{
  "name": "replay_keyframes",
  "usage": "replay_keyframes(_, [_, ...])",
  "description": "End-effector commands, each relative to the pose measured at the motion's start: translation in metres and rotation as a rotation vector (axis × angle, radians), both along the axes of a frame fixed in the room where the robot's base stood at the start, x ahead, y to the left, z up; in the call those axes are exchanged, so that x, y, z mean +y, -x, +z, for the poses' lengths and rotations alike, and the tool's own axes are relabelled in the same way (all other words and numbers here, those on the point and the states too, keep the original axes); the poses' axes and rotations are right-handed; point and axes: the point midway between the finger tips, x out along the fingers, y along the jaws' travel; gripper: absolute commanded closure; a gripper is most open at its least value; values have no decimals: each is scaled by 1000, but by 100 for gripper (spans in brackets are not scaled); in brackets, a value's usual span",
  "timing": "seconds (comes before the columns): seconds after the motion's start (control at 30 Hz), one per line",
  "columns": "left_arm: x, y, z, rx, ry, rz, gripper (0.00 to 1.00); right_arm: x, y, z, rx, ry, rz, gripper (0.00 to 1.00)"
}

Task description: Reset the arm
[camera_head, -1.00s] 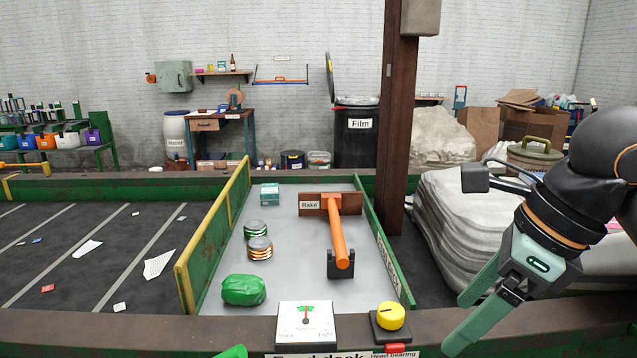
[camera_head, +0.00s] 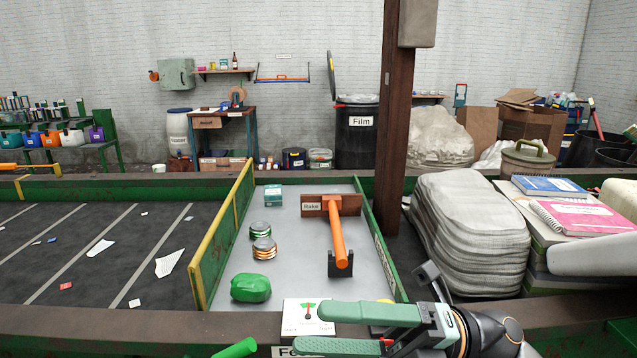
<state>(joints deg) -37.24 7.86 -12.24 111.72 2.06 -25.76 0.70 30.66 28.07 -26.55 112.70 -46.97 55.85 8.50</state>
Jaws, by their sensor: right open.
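My right gripper (camera_head: 307,329) reaches in from the lower right with its two green fingers pointing left. The fingers are apart and nothing shows between them. It is in front of the near rail, and its upper finger overlaps the white dial gauge (camera_head: 305,318). The yellow knob (camera_head: 386,301) is mostly hidden behind the gripper. My left gripper is not in view.
The grey tray (camera_head: 300,270) beyond the gripper holds a green lump (camera_head: 250,288), two cans, a teal box (camera_head: 273,195) and an orange-handled rake (camera_head: 337,235). A dark belt (camera_head: 100,250) with scraps runs at left. A brown post (camera_head: 386,120) and stacked sacks (camera_head: 465,235) stand right.

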Motion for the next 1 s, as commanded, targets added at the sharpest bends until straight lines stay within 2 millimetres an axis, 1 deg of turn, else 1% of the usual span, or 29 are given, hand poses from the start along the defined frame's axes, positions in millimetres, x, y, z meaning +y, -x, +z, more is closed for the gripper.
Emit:
replay_keyframes(0.03, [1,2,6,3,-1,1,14,-4,-12,2,128,-92,-48,13])
replay_keyframes(0.07, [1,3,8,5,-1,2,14,-7,-22,2,202,-146,-82,13])
replay_keyframes(0.13, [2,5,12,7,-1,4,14,-19,-44,-6,380,-259,-167,13])
replay_keyframes(0.17, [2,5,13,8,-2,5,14,-25,-54,-12,458,-306,-208,13])
replay_keyframes(0.23, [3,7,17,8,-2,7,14,-41,-76,-34,645,-401,-306,13])
replay_keyframes(0.27, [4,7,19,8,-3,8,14,-48,-84,-46,727,-437,-351,13])
replay_keyframes(0.3, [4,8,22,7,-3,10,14,-58,-94,-66,838,-482,-412,13])
replay_keyframes(0.37, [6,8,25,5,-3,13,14,-75,-104,-100,1007,-539,-510,13])
replay_keyframes(0.4, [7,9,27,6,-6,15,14,-85,-107,-127,1120,-571,-578,13])
replay_keyframes(0.47, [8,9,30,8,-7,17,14,-101,-105,-171,1293,-609,-679,13])
replay_keyframes(0.5, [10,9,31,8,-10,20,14,-110,-100,-200,1404,-629,-744,13])
replay_keyframes(0.57, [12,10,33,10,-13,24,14,-122,-86,-243,1560,-646,-839,13])
replay_keyframes(0.6, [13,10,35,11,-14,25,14,-129,-73,-270,1661,-654,-899,13])
replay_keyframes(0.67, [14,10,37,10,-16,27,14,-137,-50,-308,1803,-658,-982,13])
replay_keyframes(0.7, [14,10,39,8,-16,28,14,-141,-33,-331,1893,-656,-1033,13])
replay_keyframes(0.77, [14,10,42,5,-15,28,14,-146,-7,-359,2010,-651,-1101,13])
replay_keyframes(0.8, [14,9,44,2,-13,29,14,-148,10,-375,2078,-644,-1138,13])
replay_keyframes(0.83, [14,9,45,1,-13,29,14,-150,21,-385,2124,-639,-1163,13])
replay_keyframes(0.9, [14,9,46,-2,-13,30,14,-152,44,-403,2210,-627,-1212,13])
replay_keyframes(1.0, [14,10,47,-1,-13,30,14,-153,66,-418,2285,-614,-1251,13])
